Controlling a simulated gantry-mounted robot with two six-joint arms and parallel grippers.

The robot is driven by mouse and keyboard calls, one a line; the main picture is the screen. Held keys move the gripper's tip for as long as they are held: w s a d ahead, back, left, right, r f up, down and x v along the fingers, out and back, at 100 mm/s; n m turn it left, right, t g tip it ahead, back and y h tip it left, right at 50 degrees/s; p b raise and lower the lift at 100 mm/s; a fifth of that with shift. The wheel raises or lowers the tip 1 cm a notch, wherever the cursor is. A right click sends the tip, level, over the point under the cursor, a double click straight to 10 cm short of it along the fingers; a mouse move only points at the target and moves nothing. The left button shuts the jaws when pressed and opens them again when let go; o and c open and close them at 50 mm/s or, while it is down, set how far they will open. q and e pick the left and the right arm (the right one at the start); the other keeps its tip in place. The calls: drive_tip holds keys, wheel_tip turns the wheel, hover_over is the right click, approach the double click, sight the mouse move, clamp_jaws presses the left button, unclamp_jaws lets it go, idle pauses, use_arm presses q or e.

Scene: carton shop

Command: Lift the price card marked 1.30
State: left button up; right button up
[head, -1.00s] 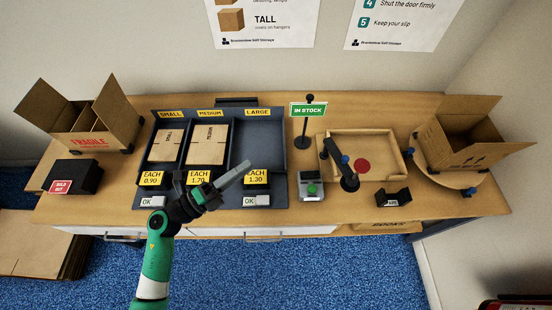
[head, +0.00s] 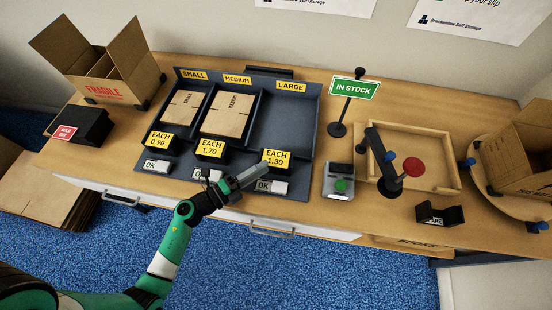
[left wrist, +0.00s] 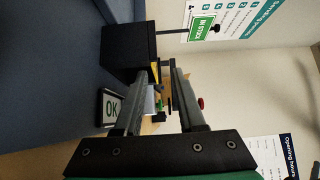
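The price card marked 1.30 (head: 277,158) is yellow with black print. It sits on a black block at the front of the empty LARGE bay. My left gripper (head: 262,171) is at the card's lower front edge in the head view, just above an OK tag (head: 272,187). In the left wrist view its two fingers (left wrist: 156,75) are apart, with nothing clearly held between them. The black block (left wrist: 124,50) is just beyond the fingertips, and a sliver of yellow shows at its edge. I cannot tell whether they touch. My right gripper is not in view.
Price cards marked 1.70 (head: 211,149) and 0.90 (head: 159,140) stand to the left. To the right are a device with a green button (head: 340,185), the IN STOCK sign (head: 353,88) and a wooden tray (head: 440,178). The LARGE bay (head: 284,115) is empty.

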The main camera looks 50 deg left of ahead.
sight(276, 162)
use_arm(q)
drive_tip(key=shift+w+d, duration=0.1)
drive_tip(key=shift+w, duration=0.25)
drive_tip(key=shift+w+d+f+b, duration=0.1)
drive_tip(key=shift+w+f+b, duration=0.1)
drive_tip(key=shift+w+b, duration=0.1)
drive_tip(key=w, duration=0.1)
drive_tip(key=w+b, duration=0.1)
drive_tip(key=w, duration=0.2)
drive_tip(key=shift+d+f, duration=0.25)
drive_tip(key=shift+d, duration=0.1)
drive_tip(key=shift+w, duration=0.25)
drive_tip(key=shift+r, duration=0.1)
clamp_jaws()
